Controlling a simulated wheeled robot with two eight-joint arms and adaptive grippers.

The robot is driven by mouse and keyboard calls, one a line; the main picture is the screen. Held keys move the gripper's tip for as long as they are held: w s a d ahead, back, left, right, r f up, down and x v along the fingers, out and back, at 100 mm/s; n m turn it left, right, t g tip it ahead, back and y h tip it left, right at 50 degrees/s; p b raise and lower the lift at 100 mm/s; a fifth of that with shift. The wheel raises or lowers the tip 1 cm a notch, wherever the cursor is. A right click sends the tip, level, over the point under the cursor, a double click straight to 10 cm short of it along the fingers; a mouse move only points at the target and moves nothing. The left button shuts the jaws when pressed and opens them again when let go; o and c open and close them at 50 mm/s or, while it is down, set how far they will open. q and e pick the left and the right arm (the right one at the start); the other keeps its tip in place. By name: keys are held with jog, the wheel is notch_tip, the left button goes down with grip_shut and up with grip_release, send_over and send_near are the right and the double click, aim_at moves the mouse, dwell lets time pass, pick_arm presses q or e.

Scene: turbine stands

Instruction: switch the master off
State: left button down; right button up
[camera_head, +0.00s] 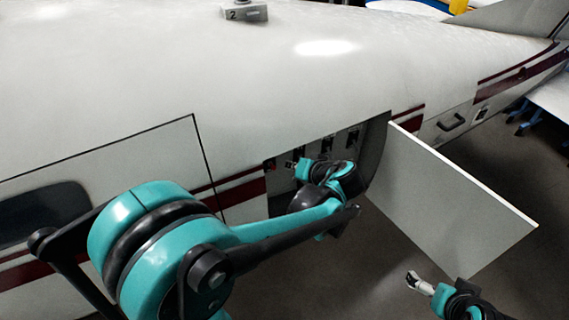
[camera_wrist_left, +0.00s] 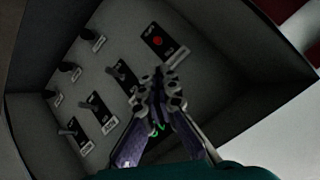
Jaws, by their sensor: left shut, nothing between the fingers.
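The switch panel sits in a recess in the aircraft's side. In the left wrist view, several toggle switches (camera_wrist_left: 122,72) stand on black plates with small labels too blurred to read. One black plate (camera_wrist_left: 153,36) at the top bears a red round spot (camera_wrist_left: 157,40); I cannot tell for sure which switch is the master. My left gripper (camera_wrist_left: 160,74) is shut and empty, its tips just below the red-spotted plate, hiding part of the panel there. In the head view my left gripper (camera_head: 290,164) is inside the recess. My right gripper (camera_head: 412,279) is at lower right, away from the panel.
The open white door (camera_head: 450,200) stands out to the right of the recess, between it and my right arm. The aircraft's white side (camera_head: 250,80) fills the background. A small grey box marked 2 (camera_head: 244,12) sits on top. Dark floor lies below.

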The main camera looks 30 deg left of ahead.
aim_at(272, 166)
pick_arm(q)
jog(key=x, duration=0.9)
jog(key=shift+b, duration=0.4)
pick_arm(e)
jog(key=shift+f, duration=0.45)
pick_arm(q)
jog(key=shift+f, duration=0.1)
pick_arm(e)
jog(key=shift+f, duration=0.1)
pick_arm(q)
jog(key=f+t+y+b, duration=0.1)
jog(key=b, duration=0.3)
jog(key=d+f+t+y+b, duration=0.1)
jog(key=y+b, duration=0.1)
jog(key=b, duration=0.2)
jog(key=s+f+t+y+b, duration=0.1)
jog(key=b, duration=0.3)
jog(key=shift+s+d+f+n+y+b, duration=0.2)
jog(key=shift+n+y+b, duration=0.1)
jog(key=shift+b, duration=0.1)
pick_arm(e)
notch_tip(272, 166, down, 12)
jog(key=shift+f, duration=0.25)
pick_arm(q)
jog(key=shift+f, duration=0.1)
pick_arm(e)
jog(key=shift+d, duration=0.1)
